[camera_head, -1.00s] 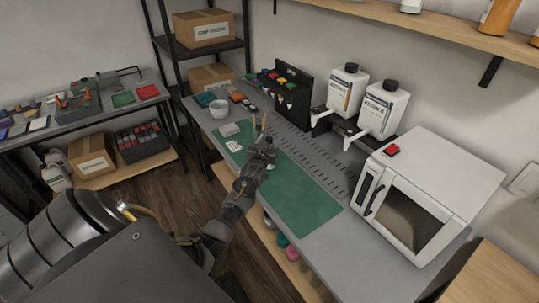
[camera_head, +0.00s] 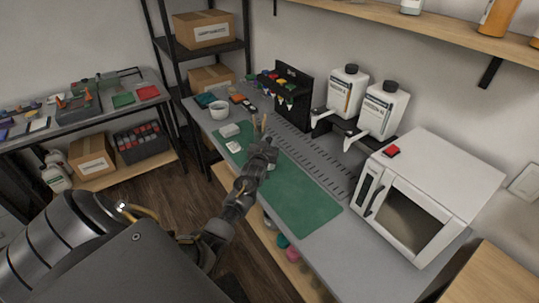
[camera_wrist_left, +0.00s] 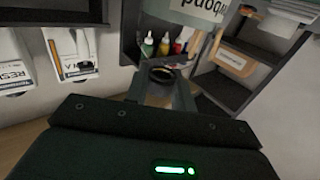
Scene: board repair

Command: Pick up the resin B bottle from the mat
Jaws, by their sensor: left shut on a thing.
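My left gripper (camera_head: 260,126) is above the green mat (camera_head: 306,203), toward its far part. It is shut on a small round thing with a dark rim (camera_wrist_left: 162,73), seen between the fingers in the left wrist view. I take it for the resin B bottle, though no label on it can be read. In the head view, the gripper and wrist hide most of it. Two large white dispenser bottles (camera_head: 347,90) (camera_head: 384,108) with black caps stand on a holder behind the mat. My right gripper is not in view.
The mat's near part is clear.

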